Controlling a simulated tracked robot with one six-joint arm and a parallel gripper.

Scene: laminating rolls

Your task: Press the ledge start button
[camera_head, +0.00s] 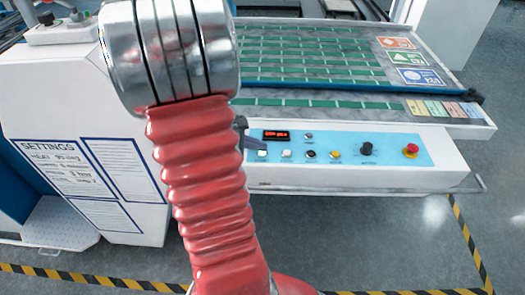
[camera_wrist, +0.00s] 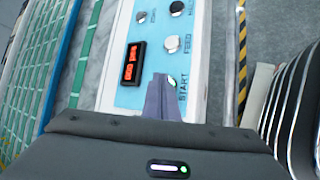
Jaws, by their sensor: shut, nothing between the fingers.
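The ledge's light-blue control panel (camera_head: 385,148) carries a row of buttons along its front. The start button (camera_head: 263,156) is the leftmost, pale with a greenish tint. In the wrist view the start button (camera_wrist: 171,82) shows beside the "START" label, partly hidden by my fingers. My gripper (camera_wrist: 163,84) is shut and empty, its grey fingertips over the panel right by the start button. In the head view my gripper (camera_head: 262,141) comes from behind my red arm sleeve and ends just above and left of the button. I cannot tell whether it touches it.
A red digital display (camera_wrist: 133,63) sits beside my fingers. A feed button (camera_wrist: 171,44) is the neighbour of start. A black knob (camera_head: 366,149) and a red emergency stop (camera_head: 411,151) are farther right. A white cabinet with settings sheets (camera_head: 60,168) stands left. The floor in front is clear.

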